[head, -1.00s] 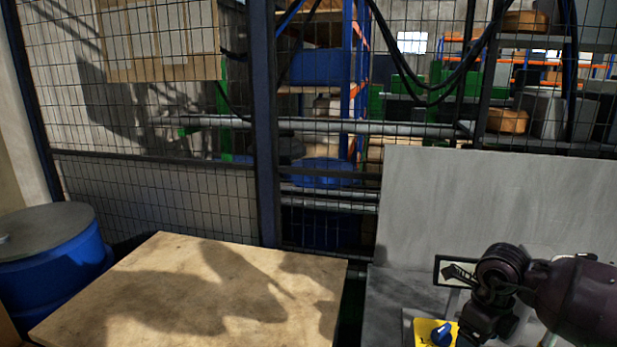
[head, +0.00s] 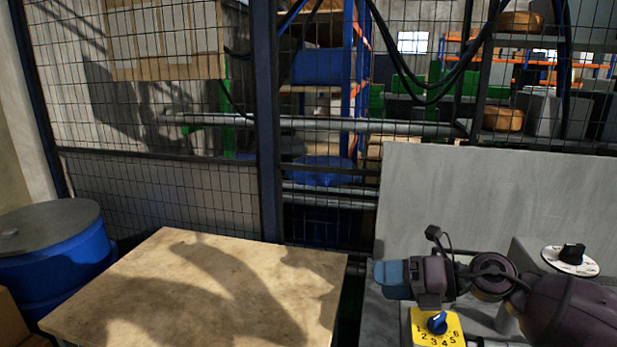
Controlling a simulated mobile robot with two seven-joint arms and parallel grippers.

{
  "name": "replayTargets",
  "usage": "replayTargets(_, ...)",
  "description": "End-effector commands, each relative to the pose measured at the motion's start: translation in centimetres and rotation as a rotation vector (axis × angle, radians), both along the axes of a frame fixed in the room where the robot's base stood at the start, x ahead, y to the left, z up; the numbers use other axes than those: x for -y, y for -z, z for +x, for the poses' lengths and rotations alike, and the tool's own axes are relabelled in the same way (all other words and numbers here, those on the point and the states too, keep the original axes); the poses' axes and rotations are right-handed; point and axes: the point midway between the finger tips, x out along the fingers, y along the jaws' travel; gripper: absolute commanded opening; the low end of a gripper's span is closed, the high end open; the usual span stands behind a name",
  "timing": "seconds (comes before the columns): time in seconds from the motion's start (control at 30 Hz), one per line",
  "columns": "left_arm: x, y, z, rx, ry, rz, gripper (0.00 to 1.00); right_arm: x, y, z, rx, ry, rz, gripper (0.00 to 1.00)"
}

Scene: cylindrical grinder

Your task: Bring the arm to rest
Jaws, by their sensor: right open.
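My right arm reaches in from the right edge, low in the head view, over the grey machine. Its right gripper (head: 384,279), with bluish fingers, points left and is open, with nothing visible between its fingers. It appears above and to the left of the yellow dial plate (head: 420,331) with its blue knob (head: 437,322). I cannot tell the height of the gripper over the machine. My left gripper is not in view.
A blue drum (head: 60,262) stands at far left. A wire fence (head: 267,130) closes off the back.

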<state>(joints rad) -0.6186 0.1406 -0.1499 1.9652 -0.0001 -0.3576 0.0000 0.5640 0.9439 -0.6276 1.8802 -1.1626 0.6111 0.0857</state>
Motion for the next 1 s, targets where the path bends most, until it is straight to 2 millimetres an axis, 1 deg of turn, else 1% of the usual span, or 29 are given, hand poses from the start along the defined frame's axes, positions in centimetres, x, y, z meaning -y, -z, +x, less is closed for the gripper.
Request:
replayTargets(0.03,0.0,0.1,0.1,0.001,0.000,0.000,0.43,-0.6,-0.4,0.0,-0.040,0.051,0.130,0.77)
replayTargets(0.07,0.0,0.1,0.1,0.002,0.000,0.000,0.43,-0.7,-0.8,0.2,-0.066,0.086,0.205,0.77)
replayTargets(0.13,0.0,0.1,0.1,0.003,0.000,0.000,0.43,-0.7,-1.3,0.6,-0.137,0.177,0.379,0.77)
replayTargets(0.17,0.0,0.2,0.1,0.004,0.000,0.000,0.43,-0.5,-1.2,0.8,-0.172,0.219,0.449,0.77)
replayTargets(0.27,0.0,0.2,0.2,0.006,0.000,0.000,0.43,0.9,-0.2,1.4,-0.311,0.379,0.676,0.77)
replayTargets(0.33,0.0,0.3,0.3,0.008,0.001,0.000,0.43,2.3,1.5,1.6,-0.427,0.502,0.820,0.77)
replayTargets(0.37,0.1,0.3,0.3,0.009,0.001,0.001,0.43,3.0,2.4,1.6,-0.476,0.554,0.874,0.77)
replayTargets(0.47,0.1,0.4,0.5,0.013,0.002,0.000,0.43,5.1,6.0,1.1,-0.645,0.721,1.034,0.77)
replayTargets(0.57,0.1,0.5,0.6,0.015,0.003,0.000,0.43,7.0,10.3,-0.2,-0.813,0.877,1.166,0.77)
replayTargets(0.6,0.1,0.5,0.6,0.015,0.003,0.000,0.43,7.7,12.1,-1.0,-0.877,0.936,1.212,0.77)
replayTargets(0.67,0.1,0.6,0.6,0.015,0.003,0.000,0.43,8.7,14.8,-2.3,-0.972,1.021,1.275,0.77)
replayTargets(0.7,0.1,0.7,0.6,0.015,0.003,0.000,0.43,9.2,16.5,-3.4,-1.033,1.072,1.315,0.77)
replayTargets(0.77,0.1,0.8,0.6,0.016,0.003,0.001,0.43,9.9,19.0,-5.1,-1.118,1.145,1.371,0.77)
replayTargets(0.8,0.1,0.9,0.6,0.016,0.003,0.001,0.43,10.3,20.6,-6.4,-1.170,1.187,1.409,0.77)
replayTargets(0.87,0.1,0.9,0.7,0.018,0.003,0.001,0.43,10.9,22.8,-8.4,-1.241,1.246,1.462,0.77)
replayTargets(0.9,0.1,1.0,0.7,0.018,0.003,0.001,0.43,11.2,24.2,-9.8,-1.280,1.280,1.497,0.77)
replayTargets(0.97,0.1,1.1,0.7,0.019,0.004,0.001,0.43,11.7,26.1,-11.9,-1.326,1.328,1.547,0.77)
replayTargets(1.0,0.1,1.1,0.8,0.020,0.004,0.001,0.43,12.0,27.4,-13.4,-1.349,1.362,1.575,0.77)
